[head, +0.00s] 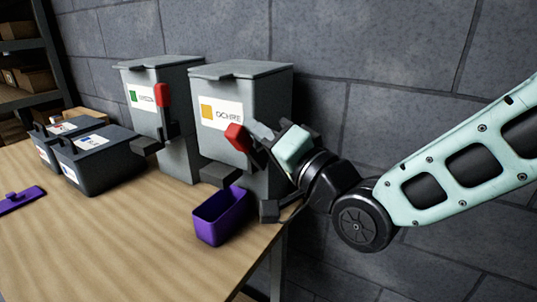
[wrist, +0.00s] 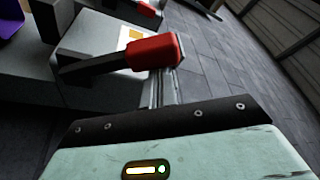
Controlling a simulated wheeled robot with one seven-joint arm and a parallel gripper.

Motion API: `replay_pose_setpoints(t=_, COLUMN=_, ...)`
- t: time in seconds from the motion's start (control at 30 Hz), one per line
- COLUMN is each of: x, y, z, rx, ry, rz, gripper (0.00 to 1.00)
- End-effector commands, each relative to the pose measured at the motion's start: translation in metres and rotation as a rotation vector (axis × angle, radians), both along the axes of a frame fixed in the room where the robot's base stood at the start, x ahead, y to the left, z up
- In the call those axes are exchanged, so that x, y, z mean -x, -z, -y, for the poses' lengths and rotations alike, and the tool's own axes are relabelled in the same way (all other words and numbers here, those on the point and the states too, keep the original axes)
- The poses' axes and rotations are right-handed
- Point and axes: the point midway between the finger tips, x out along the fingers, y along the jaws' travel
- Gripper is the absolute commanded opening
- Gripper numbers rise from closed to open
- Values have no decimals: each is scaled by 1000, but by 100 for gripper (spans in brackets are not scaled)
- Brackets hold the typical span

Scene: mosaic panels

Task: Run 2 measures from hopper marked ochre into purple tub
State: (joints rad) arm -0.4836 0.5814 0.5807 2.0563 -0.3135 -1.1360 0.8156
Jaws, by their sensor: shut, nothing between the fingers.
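The grey hopper (head: 230,148) marked OCHRE, with an orange square on its label, stands near the right end of the table. Its red-handled lever (head: 237,138) is tilted in the head view, and the red handle also shows in the wrist view (wrist: 153,52). My gripper (head: 262,134) is shut beside the red handle; I cannot tell whether it touches it. The purple tub (head: 220,218) stands upright on the table in front of the ochre hopper, near its spout (head: 219,173). Its visible inside looks empty, but its floor is partly hidden.
A second hopper (head: 155,122) with a green-marked label and an upright red handle stands to the left. Dark lidded bins (head: 95,155) and a purple lid (head: 20,200) lie further left. The front of the wooden table (head: 120,235) is clear. A block wall is close behind.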

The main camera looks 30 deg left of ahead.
Motion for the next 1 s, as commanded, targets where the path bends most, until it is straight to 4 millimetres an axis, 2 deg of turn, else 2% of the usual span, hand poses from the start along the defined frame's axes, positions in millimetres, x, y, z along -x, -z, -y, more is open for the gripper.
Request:
replay_pose_setpoints(t=0.03, x=5, y=13, z=0, rx=2, ry=-1, rz=43, gripper=0)
replay_pose_setpoints(t=0.43, x=26, y=23, z=-2, rx=23, ry=0, rz=297, gripper=0)
replay_pose_setpoints(t=1.0, x=33, y=26, z=-3, rx=35, ry=-6, rz=370, gripper=0)
